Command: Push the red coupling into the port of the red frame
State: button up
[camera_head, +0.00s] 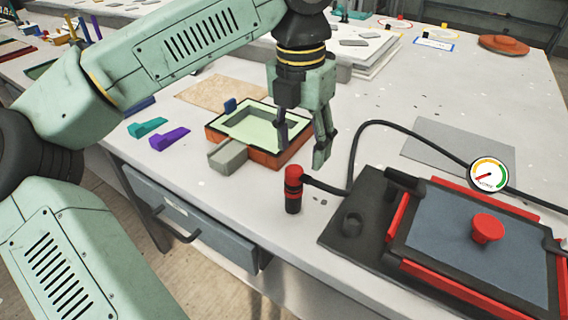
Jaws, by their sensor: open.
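The red coupling (293,180) has a red top on a black lower body and stands upright on the table, with a black hose leaving its side. The red frame (402,215) surrounds a blue-grey sheet on a dark base at the right. A red round fitting with a wide top (487,228) rises from the middle of that sheet; I cannot tell for sure that it is the port. My gripper (303,140) points down with its fingers apart and nothing between them. It is above and behind the coupling, near the right edge of the orange-brown mould, not touching the coupling.
The black hose (352,150) loops up and right behind the frame, near a round gauge (490,174). An orange-brown mould (298,155) and a grey block (228,154) stand left. Teal and purple wedges lie further left.

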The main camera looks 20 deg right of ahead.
aim_at(294, 168)
jog(key=shift+w+a+y, duration=0.3)
jog(key=shift+w+a, duration=0.15)
notch_tip(294, 168, down, 9)
jog(key=b, duration=0.7)
dwell(1.0)
grip_shut()
dwell(0.5)
jog(key=shift+r, duration=0.1)
jog(key=shift+r+p, duration=2.35)
jog(key=shift+r, duration=0.6)
